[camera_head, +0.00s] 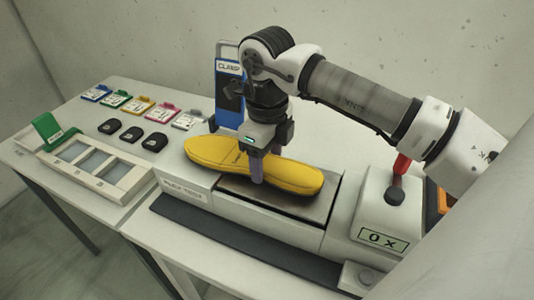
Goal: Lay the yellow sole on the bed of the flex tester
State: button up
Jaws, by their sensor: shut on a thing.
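The yellow sole (218,153) is long and lies lengthwise over the flex tester (187,188). Its right part is over the dark bed (290,205) and its left part extends past the bed's left end. My gripper (257,178) points down at the middle of the sole and is shut on it. The fingers hide part of the sole's near edge. I cannot tell whether the sole touches the bed or is held just above it.
A blue clamp (230,90) stands behind the sole. The tester has a red lever (401,165) and a display (383,240) reading "0 x" at right. A compartment tray (95,165), several coloured cards (137,105) and black pieces (132,133) are at left. A dark strip (240,240) runs along the front.

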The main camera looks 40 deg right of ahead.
jog(key=shift+f, duration=0.6)
jog(key=o, duration=1.2)
notch_tip(320, 180, up, 14)
jog(key=p, duration=0.7)
jog(key=shift+p, duration=0.4)
jog(key=shift+f, duration=0.1)
